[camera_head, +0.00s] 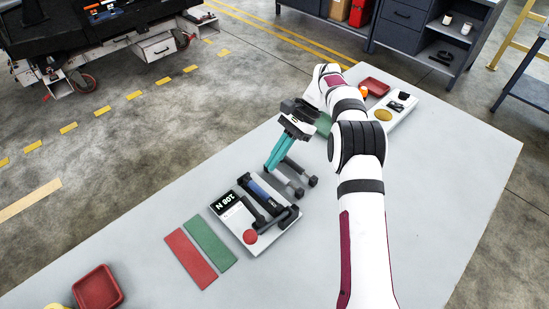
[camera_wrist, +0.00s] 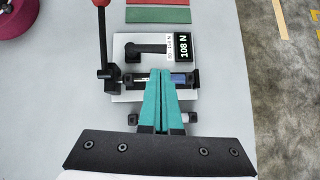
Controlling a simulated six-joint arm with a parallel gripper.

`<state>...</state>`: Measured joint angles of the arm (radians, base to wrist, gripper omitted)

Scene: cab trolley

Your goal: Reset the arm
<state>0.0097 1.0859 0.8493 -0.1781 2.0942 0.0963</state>
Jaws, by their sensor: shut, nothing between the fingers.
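My gripper (camera_head: 269,167) has teal fingers, which are shut with nothing between them. It hangs above the table, tilted down, at the far edge of a white test device. The device (camera_head: 232,222) has a black display (camera_head: 228,203) reading 108 N, a black lever with a red knob (camera_head: 250,236), and a blue cylinder (camera_head: 262,191). In the wrist view, the closed fingertips (camera_wrist: 165,72) overlap the device's plate (camera_wrist: 213,85); whether they touch it I cannot tell. My fingers hide part of a grey piece with black ends (camera_wrist: 191,118).
A red strip (camera_head: 191,259) and a green strip (camera_head: 210,243) lie beside the device. A red tray (camera_head: 97,288) is at the near left. Another red tray (camera_head: 375,86), an orange ball and a yellow disc (camera_head: 383,115) are at the far end. The table's left middle is bare.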

